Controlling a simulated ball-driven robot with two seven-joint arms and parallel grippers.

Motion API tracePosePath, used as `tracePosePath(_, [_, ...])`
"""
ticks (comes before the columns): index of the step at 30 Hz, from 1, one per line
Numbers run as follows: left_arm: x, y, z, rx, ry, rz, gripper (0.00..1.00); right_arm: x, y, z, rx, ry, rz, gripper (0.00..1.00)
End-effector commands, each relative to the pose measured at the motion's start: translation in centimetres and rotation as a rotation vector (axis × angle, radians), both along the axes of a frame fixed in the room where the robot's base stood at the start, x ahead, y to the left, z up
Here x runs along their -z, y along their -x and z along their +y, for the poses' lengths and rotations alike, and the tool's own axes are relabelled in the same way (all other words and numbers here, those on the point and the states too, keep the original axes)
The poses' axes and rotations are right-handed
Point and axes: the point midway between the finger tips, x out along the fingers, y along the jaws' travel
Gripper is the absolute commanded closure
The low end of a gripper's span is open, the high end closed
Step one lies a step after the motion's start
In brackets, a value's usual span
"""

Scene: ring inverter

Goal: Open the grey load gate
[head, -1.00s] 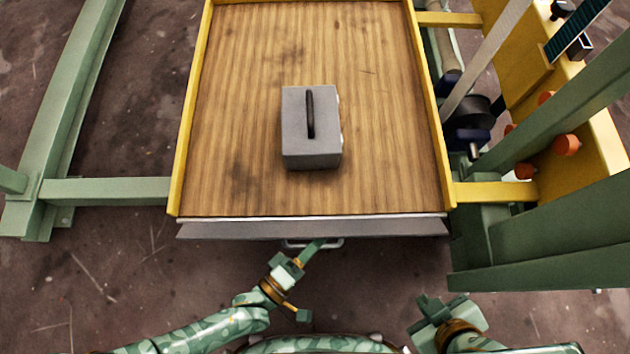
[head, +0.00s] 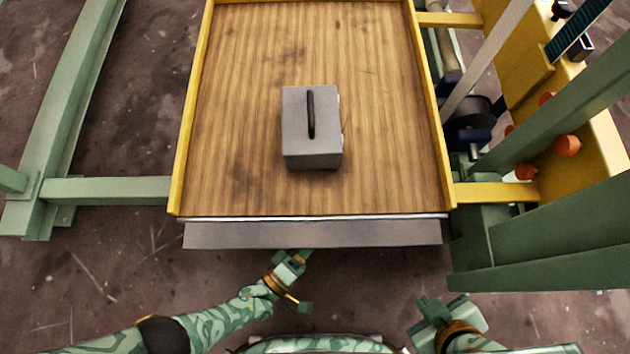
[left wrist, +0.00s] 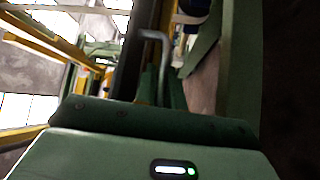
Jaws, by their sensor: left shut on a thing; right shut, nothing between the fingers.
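The grey load gate (head: 312,235) is a wide flap along the near edge of the wooden deck, sloping down and outward toward me. My left gripper (head: 305,254) is at the gate's lower edge, its fingertips partly hidden beneath it. In the left wrist view a grey bar handle (left wrist: 154,35) runs down to the fingers (left wrist: 160,88), which are shut on it. The handle is hidden in the head view. My right gripper (head: 432,302) is shut and empty at the lower right, apart from the gate.
A grey block with a dark handle (head: 311,150) stands on the wooden deck (head: 240,120), which has yellow side rails. Green frame beams (head: 110,190) lie at the left and right. Yellow machinery (head: 520,95) stands at right. The floor before the gate is clear.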

Motion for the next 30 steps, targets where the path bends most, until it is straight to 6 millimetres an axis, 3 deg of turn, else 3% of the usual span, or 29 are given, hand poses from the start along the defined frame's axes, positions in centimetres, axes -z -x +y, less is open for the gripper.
tracePosePath(22, [0.22,-0.19,-0.05,0.002,0.003,0.001,1.0,-0.05,-0.06,0.0,0.0,0.0,-0.002,1.0])
tracePosePath(23, [0.22,-0.19,-0.05,0.002,0.003,0.001,0.84,-0.05,-0.06,0.0,-0.001,0.0,-0.002,1.0])
tracePosePath(24, [0.22,-0.19,-0.06,0.002,0.003,0.001,0.8,-0.05,-0.06,0.0,-0.001,0.0,-0.002,1.0])
tracePosePath(30, [0.23,-0.2,-0.02,0.0,0.001,0.001,0.8,-0.06,-0.06,-0.02,-0.002,0.001,-0.002,1.0])
